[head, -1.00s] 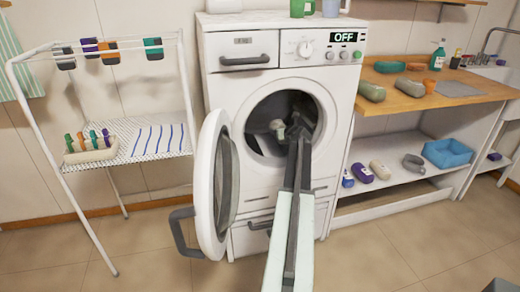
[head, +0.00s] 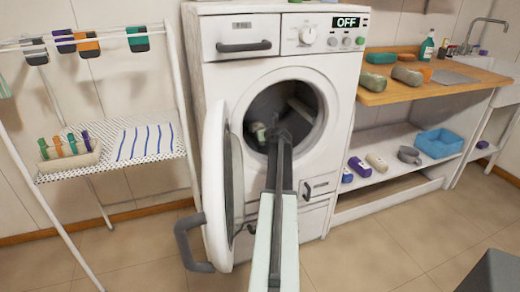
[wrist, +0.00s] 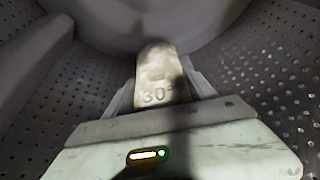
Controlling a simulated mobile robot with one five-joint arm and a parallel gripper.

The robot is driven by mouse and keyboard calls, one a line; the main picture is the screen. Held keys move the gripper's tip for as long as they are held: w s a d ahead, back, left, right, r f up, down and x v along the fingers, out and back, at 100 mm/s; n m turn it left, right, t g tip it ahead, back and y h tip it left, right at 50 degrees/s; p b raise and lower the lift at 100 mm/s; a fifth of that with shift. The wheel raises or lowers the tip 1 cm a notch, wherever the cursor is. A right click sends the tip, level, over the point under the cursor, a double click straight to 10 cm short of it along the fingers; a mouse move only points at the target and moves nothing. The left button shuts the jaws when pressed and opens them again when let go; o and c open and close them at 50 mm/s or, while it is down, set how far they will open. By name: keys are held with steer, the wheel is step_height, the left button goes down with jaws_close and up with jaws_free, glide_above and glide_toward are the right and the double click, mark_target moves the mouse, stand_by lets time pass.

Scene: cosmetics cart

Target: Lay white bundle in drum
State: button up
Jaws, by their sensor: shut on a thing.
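The washing machine's drum (head: 303,98) is grey inside, behind the open round door. My arm reaches through the opening and my gripper (head: 268,137) is inside the drum. In the wrist view my gripper (wrist: 161,88) is shut on the white bundle (wrist: 157,66), a cream-coloured roll marked "30". The perforated drum wall (wrist: 265,75) surrounds it. The bundle also shows small and pale in the head view (head: 259,131). Whether it touches the drum's bottom I cannot tell.
The open door (head: 222,185) stands left of my arm. A drying rack (head: 110,150) with hanging clips and a peg tray is at left. The wooden counter (head: 440,88) and lower shelf (head: 400,180) at right hold several rolls and a blue basin (head: 440,142).

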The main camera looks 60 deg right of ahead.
steer(key=shift+f, duration=0.2)
step_height(320, 180, down, 4)
steer(key=b, duration=0.3)
steer(key=shift+b, duration=0.35)
steer(key=shift+r, duration=0.25)
steer(key=shift+f, duration=0.2)
steer(key=o, duration=1.7)
steer(key=shift+r, duration=0.1)
